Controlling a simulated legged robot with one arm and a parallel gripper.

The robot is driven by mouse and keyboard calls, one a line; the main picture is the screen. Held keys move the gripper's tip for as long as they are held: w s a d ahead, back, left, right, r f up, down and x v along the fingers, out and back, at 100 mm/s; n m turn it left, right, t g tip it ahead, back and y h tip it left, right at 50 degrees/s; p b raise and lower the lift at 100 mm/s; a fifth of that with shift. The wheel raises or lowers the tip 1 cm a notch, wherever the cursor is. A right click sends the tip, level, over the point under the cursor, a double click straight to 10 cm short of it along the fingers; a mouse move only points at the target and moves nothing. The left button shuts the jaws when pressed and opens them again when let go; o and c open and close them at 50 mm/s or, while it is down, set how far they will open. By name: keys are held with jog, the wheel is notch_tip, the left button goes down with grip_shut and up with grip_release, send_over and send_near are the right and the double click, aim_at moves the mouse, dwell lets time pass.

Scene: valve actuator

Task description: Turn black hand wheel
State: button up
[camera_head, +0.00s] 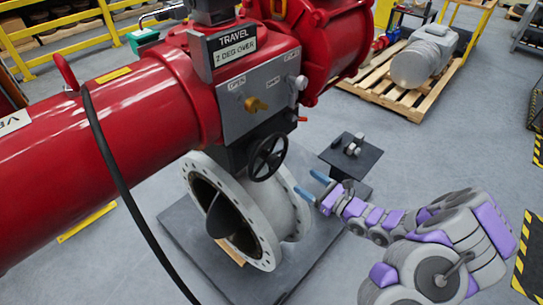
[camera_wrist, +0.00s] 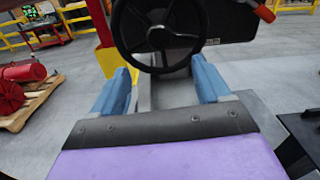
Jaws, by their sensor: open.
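The black hand wheel (camera_head: 268,157) is mounted below the grey panel on the red actuator, above the grey flanged valve body (camera_head: 233,210). In the wrist view the wheel (camera_wrist: 160,30) is straight ahead, with its lower rim between and beyond my fingertips. My gripper (camera_head: 312,184) is to the lower right of the wheel in the head view, with blue fingers apart. In the wrist view my gripper (camera_wrist: 163,80) is open and empty, and no contact with the wheel shows. The top of the wheel is cut off in the wrist view.
The red actuator cylinder (camera_head: 110,115) fills the left, with a black cable hanging before it. A grey panel (camera_head: 262,95) carries a yellow knob. A dark stand (camera_head: 351,155) is behind my gripper.

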aim_at(270, 158)
jog(key=b+x, duration=0.1)
jog(key=x, duration=1.6)
jog(key=shift+w+a+b, duration=0.1)
jog(key=shift+a+b, duration=0.1)
jog(key=shift+b, duration=0.15)
jog(key=shift+c, duration=0.2)
grip_shut()
jog(key=shift+r+m+p, duration=0.15)
jog(key=shift+m+p, duration=0.45)
jog(key=shift+m, duration=0.8)
jog(key=shift+w, duration=0.1)
jog(key=shift+o, duration=0.2)
grip_release()
jog(key=shift+d, duration=0.1)
jog(key=p+v, duration=0.1)
jog(key=v, duration=1.6)
jog(key=shift+d+f+p, duration=0.2)
jog(key=shift+p, duration=0.2)
